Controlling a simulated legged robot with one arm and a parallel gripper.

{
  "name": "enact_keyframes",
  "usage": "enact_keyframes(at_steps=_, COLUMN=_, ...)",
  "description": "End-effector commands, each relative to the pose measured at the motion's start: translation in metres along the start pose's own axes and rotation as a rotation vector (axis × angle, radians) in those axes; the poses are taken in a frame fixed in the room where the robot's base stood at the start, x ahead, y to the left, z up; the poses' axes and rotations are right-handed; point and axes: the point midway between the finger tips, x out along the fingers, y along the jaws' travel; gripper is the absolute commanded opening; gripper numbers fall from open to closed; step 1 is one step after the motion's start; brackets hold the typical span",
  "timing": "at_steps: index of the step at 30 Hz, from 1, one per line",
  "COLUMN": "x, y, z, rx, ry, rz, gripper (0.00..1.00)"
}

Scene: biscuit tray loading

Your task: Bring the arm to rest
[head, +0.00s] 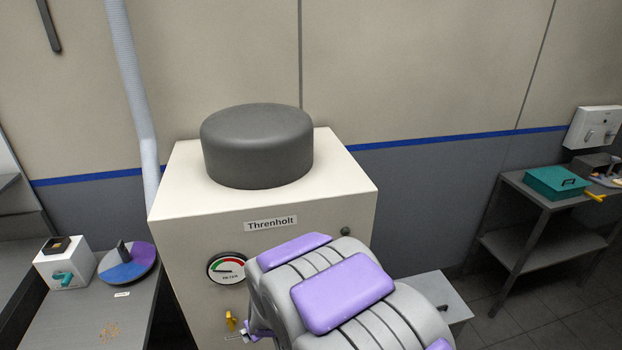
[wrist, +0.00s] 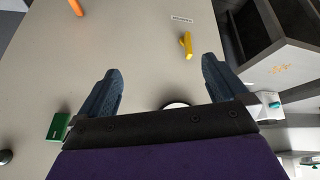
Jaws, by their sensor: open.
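My arm, grey with purple pads, reaches across the lower middle of the head view and hides its own end. In the wrist view my gripper (wrist: 161,68) is open, its two dark blue fingers wide apart with nothing between them. The fingers are over a plain grey-beige surface. A yellow handle (wrist: 187,45) shows beyond the fingertips, apart from them, close to the right finger. A round pale-rimmed part is mostly hidden behind the gripper's dark crossbar.
A cream machine (head: 190,230) marked Threnholt, with a gauge (head: 227,268) and dark round top (head: 257,147), stands close ahead. A left bench (head: 75,325) holds a white box (head: 65,270) and a coloured disc (head: 128,264). A right table (head: 530,190) holds a teal box (head: 555,183).

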Motion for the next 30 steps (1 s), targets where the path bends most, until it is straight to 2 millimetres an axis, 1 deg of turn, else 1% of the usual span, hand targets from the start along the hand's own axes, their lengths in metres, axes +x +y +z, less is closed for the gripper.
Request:
enact_keyframes(at_steps=1, x=-0.018, y=0.009, z=0.003, rx=0.033, ry=-0.015, rz=-0.015, gripper=1.0)
enact_keyframes(at_steps=5, x=-0.06, y=0.023, z=0.024, rx=0.108, ry=-0.088, rz=-0.058, gripper=1.0)
enact_keyframes(at_steps=6, x=-0.073, y=0.028, z=0.031, rx=0.13, ry=-0.111, rz=-0.069, gripper=1.0)
enact_keyframes(at_steps=8, x=-0.092, y=0.033, z=0.044, rx=0.163, ry=-0.148, rz=-0.082, gripper=1.0)
enact_keyframes(at_steps=9, x=-0.106, y=0.037, z=0.053, rx=0.184, ry=-0.172, rz=-0.088, gripper=1.0)
enact_keyframes(at_steps=14, x=-0.159, y=0.049, z=0.093, rx=0.273, ry=-0.274, rz=-0.102, gripper=1.0)
enact_keyframes(at_steps=15, x=-0.172, y=0.052, z=0.104, rx=0.296, ry=-0.302, rz=-0.102, gripper=1.0)
enact_keyframes(at_steps=20, x=-0.225, y=0.059, z=0.153, rx=0.39, ry=-0.413, rz=-0.086, gripper=1.0)
enact_keyframes(at_steps=21, x=-0.239, y=0.059, z=0.167, rx=0.414, ry=-0.444, rz=-0.079, gripper=1.0)
enact_keyframes(at_steps=24, x=-0.269, y=0.059, z=0.2, rx=0.478, ry=-0.516, rz=-0.056, gripper=1.0)
enact_keyframes(at_steps=27, x=-0.295, y=0.057, z=0.229, rx=0.534, ry=-0.582, rz=-0.03, gripper=1.0)
enact_keyframes(at_steps=30, x=-0.315, y=0.054, z=0.251, rx=0.579, ry=-0.629, rz=-0.008, gripper=1.0)
